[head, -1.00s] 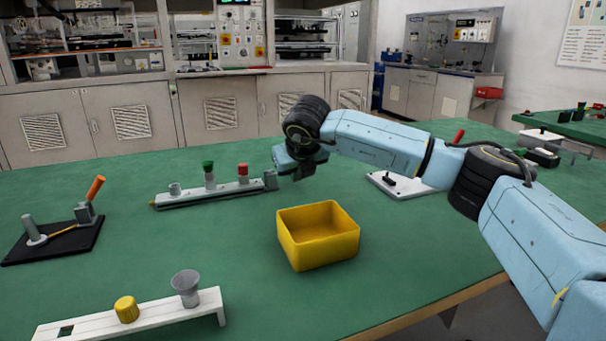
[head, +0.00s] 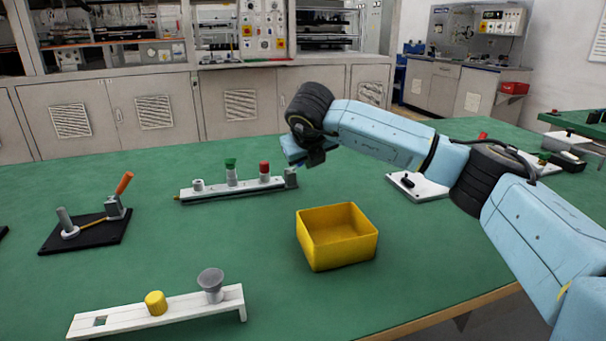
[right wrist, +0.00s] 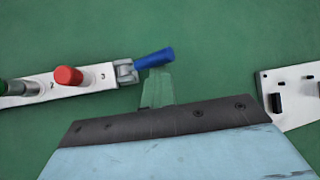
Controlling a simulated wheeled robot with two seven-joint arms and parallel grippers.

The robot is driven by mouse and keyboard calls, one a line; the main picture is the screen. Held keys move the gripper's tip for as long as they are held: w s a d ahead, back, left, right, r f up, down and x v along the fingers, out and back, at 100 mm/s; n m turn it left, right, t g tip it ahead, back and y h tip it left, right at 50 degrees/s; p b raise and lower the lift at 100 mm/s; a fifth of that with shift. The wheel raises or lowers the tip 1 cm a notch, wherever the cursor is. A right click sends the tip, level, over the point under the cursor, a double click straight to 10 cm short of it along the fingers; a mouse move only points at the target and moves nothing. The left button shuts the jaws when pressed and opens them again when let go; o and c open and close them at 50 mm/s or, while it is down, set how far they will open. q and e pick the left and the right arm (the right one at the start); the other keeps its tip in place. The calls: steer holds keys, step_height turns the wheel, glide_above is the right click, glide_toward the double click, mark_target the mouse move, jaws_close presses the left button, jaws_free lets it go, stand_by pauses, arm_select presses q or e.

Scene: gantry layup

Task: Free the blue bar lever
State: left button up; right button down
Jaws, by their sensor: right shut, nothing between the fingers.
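The blue lever (right wrist: 155,57) shows in the right wrist view, attached to a grey clamp (right wrist: 125,72) at the end of a pale bar (right wrist: 85,82). In the head view the bar (head: 215,188) lies at mid-table with the clamp (head: 291,177) at its right end; the lever is hidden there behind my gripper. My right gripper (head: 313,158) is shut and empty, just beyond the clamp's right side. In the right wrist view its fingers (right wrist: 158,86) lie just below the lever; I cannot tell whether they touch it. My left gripper is not in view.
The bar carries a red-topped peg (head: 265,170), a green-topped one (head: 231,170) and a grey one. A yellow bin (head: 337,255) stands in front of my gripper. A black plate (head: 75,240) with an orange lever is left, a white rack (head: 190,308) in front, a white plate (head: 425,190) right.

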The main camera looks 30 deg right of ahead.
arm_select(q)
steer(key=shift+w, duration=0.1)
arm_select(e)
steer(key=shift+d+f, duration=0.1)
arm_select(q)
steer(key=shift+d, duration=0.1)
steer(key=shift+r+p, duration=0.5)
arm_select(e)
steer(key=shift+r, duration=0.9)
